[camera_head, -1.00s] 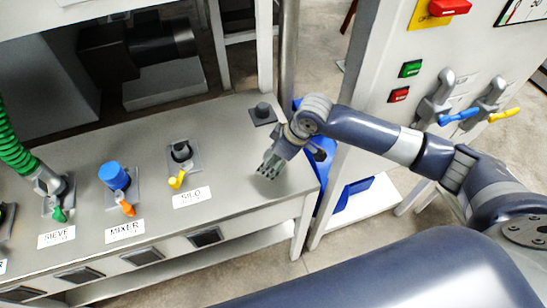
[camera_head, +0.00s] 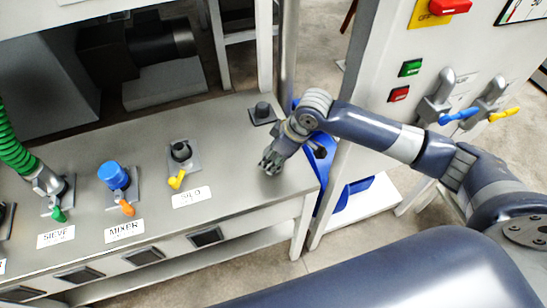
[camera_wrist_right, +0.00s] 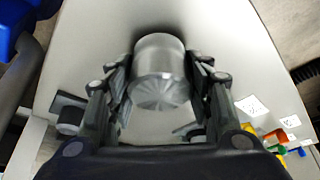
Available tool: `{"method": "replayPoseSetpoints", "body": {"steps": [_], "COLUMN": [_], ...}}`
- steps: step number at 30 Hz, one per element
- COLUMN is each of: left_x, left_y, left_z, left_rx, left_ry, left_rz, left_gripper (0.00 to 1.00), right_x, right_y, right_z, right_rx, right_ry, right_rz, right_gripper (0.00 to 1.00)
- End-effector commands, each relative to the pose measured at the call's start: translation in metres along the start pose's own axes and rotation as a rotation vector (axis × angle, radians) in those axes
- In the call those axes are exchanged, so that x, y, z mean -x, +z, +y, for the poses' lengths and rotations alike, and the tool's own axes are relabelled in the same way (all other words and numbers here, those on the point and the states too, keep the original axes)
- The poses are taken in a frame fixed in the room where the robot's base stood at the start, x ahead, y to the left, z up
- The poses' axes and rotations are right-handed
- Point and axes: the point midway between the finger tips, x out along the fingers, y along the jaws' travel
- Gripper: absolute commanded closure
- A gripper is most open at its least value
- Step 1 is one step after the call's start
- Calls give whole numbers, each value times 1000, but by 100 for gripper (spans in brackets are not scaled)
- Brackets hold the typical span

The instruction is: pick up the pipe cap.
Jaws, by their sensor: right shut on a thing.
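The pipe cap (camera_wrist_right: 160,75) is a grey metal cylinder in the right wrist view. It sits between the two fingers of my right gripper (camera_wrist_right: 160,85), which touch it on both sides. In the head view my right gripper (camera_head: 271,165) is at the right end of the grey table (camera_head: 245,195). The cap is hidden by the gripper there, and I cannot tell whether it is clear of the table top. My left gripper is not in view.
A dark pipe stub (camera_head: 263,112) stands behind the gripper. Valve fittings at SILO (camera_head: 181,153), MIXER (camera_head: 114,178) and SIEVE (camera_head: 47,182) stand to the left. A control cabinet (camera_head: 375,100) and a blue object (camera_head: 322,160) are close on the right.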

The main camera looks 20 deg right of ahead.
Motion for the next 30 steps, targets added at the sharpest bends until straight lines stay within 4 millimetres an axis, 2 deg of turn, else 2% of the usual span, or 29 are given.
{"method": "replayPoseSetpoints", "body": {"steps": [5, 11, 18, 21, 24, 30], "left_x": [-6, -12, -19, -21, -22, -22], "left_y": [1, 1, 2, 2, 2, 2], "left_z": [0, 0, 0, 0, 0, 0], "left_rx": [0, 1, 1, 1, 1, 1], "left_ry": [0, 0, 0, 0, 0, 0], "left_rz": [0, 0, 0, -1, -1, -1], "left_gripper": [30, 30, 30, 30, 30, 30], "right_x": [23, 26, 35, 37, 39, 42], "right_y": [-11, -8, -6, -4, -4, -3], "right_z": [1, -46, -111, -131, -146, -159], "right_rx": [2, 8, 6, 4, 3, 1], "right_ry": [3, -5, -4, -4, -2, 0], "right_rz": [6, 5, 6, 4, 4, 3], "right_gripper": [84, 84, 84, 84, 84, 84]}}
